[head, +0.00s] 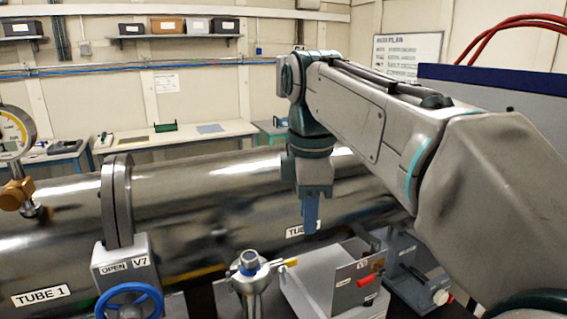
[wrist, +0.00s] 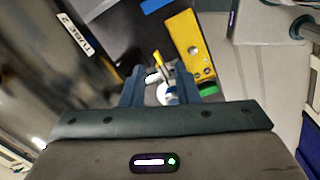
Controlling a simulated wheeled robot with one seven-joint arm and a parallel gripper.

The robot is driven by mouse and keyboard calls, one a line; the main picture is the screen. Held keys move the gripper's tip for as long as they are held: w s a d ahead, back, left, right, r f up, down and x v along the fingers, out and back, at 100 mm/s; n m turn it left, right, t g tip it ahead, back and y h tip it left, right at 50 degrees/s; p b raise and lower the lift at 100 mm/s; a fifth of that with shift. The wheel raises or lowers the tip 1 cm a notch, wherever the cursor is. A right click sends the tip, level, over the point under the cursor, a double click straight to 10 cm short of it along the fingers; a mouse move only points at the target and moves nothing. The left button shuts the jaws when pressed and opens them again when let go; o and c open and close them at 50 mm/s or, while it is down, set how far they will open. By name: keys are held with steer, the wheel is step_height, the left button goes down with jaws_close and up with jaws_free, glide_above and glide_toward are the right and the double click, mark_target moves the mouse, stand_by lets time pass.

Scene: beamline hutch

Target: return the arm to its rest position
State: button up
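My arm reaches in from the right of the head view, bent at a high elbow, with its wrist pointing down. My gripper (head: 310,228) hangs in front of the large steel tube (head: 215,205), seen side-on with blue fingers. In the wrist view my gripper (wrist: 159,72) shows two blue fingers spread apart with nothing held. Between and beyond them shows a small fitting with a yellow lever (wrist: 158,58). In the head view this looks like the blue-topped post (head: 249,264), below and left of my gripper and apart from it.
A flanged valve with a blue handwheel (head: 130,302) stands at left, near a dial gauge (head: 14,132). A grey bracket box with a red knob (head: 358,285) is below my gripper. A blue-topped cabinet (head: 495,82) with red hoses is at right. Benches line the back wall.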

steer(key=s+d+f+m+t, duration=0.1)
steer(key=s+d+f+m, duration=0.2)
steer(key=f+m, duration=0.3)
steer(key=s+d+f+m+t, duration=0.1)
steer(key=s+d+f+m, duration=0.3)
steer(key=f+m, duration=0.2)
steer(key=s+d+f+m+t, duration=0.1)
steer(key=s+d+f+m, duration=0.2)
steer(key=f+m, duration=0.3)
step_height(320, 180, down, 3)
steer(key=shift+s+d+f+b, duration=0.15)
steer(key=shift+s+d+b, duration=0.25)
steer(key=shift+s, duration=0.45)
steer(key=shift+a, duration=0.15)
